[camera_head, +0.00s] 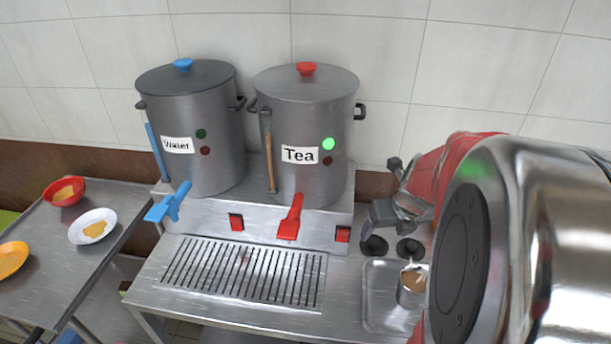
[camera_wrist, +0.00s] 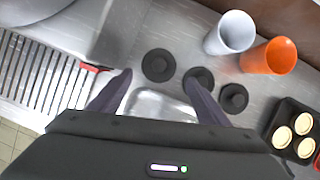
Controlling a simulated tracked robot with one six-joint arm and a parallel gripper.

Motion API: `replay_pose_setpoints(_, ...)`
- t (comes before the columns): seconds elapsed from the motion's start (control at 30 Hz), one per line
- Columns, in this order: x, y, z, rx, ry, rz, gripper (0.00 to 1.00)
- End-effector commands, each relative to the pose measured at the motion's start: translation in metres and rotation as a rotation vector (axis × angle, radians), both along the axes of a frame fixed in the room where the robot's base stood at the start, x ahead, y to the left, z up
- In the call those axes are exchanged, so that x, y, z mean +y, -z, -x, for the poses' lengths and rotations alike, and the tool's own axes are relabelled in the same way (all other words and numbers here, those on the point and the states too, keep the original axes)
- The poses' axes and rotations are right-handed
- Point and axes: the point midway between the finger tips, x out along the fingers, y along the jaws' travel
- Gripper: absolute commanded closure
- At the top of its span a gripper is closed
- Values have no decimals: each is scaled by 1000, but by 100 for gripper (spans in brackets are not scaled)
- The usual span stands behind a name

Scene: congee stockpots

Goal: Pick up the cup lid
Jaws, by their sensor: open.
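Three round black cup lids with raised centre knobs lie on the steel counter in the wrist view: a left lid (camera_wrist: 158,64), a middle lid (camera_wrist: 197,76) and a right lid (camera_wrist: 233,98). The head view shows two black lids, one on the left (camera_head: 374,246) and one on the right (camera_head: 409,248). My gripper (camera_head: 384,190) is open and empty above the counter, higher than the lids. In the wrist view my gripper (camera_wrist: 158,78) has its fingers spread, with the left lid between and just beyond the tips. The right finger partly covers the middle lid.
A metal tray (camera_head: 378,316) holds a cup with brown contents (camera_head: 411,284). A white cup (camera_wrist: 234,33), an orange cup (camera_wrist: 270,57) and a black tray (camera_wrist: 273,124) with round items lie to the right. Tea (camera_head: 306,125) and water (camera_head: 192,110) stockpots stand left.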

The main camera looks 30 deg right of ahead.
Motion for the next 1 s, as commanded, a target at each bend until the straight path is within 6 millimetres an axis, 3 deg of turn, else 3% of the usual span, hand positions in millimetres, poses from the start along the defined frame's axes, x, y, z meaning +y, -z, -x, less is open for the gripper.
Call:
replay_pose_setpoints(0.23,-3,24,-9,1,1,-2,30)
replay_pose_setpoints(0.73,-5,30,-11,1,2,-1,30)
replay_pose_setpoints(1.0,-5,54,-19,3,0,-3,30)
